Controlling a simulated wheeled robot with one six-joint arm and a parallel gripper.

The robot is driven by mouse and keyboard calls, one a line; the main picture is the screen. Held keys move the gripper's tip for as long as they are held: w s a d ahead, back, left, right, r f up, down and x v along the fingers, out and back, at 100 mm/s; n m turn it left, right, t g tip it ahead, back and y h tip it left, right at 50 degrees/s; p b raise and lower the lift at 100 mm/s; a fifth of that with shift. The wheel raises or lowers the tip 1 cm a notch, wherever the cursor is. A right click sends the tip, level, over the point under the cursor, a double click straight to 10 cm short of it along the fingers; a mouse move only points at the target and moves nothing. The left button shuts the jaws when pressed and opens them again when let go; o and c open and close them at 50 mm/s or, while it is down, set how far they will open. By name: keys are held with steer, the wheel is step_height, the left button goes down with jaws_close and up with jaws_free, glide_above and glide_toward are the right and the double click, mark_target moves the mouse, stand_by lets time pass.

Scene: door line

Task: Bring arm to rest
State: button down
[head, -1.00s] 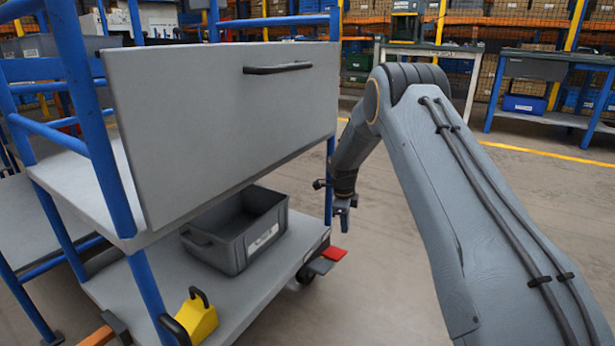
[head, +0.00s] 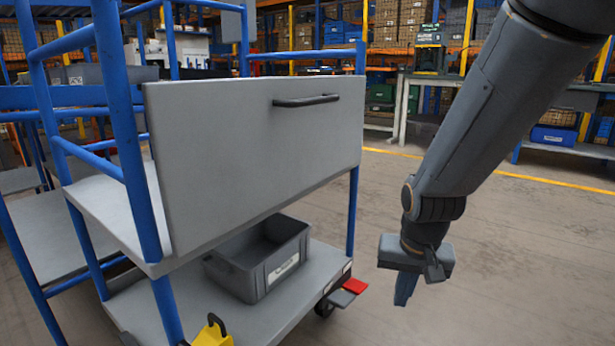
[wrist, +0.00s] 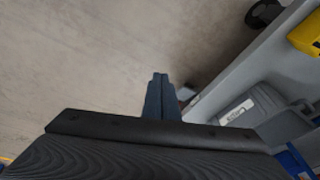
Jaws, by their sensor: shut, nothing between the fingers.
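My gripper (head: 405,288) hangs pointing down at the right of the blue-framed trolley in the head view, clear of it, over bare floor. In the wrist view its fingers (wrist: 160,85) are together with nothing between them. My arm comes down from the upper right of the head view. The trolley's grey panel (head: 230,160) with a dark bar handle (head: 306,101) stands upright on its near side, apart from my gripper.
A grey bin (head: 258,262) sits on the trolley's lower shelf (head: 235,318). A yellow object (head: 211,334) is at the shelf's near end, and a red pedal (head: 354,286) is by a wheel. Workbenches and racks stand behind. The floor right of the trolley is open.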

steer(key=s+n, duration=0.3)
steer(key=s, duration=0.3)
steer(key=s+a+r+n+g+y+p, duration=0.1)
steer(key=s+a+r+n+p, duration=0.2)
steer(key=s+a+r, duration=0.55)
steer(key=s+a+r+n+g+y+p, duration=0.1)
steer(key=s+a+r+n+g+p, duration=0.15)
steer(key=s+a+r, duration=0.6)
steer(key=d+r+m+p, duration=0.2)
steer(key=d+r+p, duration=0.3)
steer(key=r+p, duration=0.3)
steer(key=d+r+m+h+p, duration=0.1)
steer(key=d+r+p, duration=0.5)
steer(key=p, duration=1.1)
steer(key=d+r+m+h+p, duration=0.1)
steer(key=d+r+p, duration=0.5)
steer(key=r+p, duration=0.6)
steer(key=shift+s+m+t+p, duration=0.4)
steer(key=shift+m+t+p, duration=0.1)
steer(key=shift+m, duration=0.35)
steer(key=shift+a, duration=0.15)
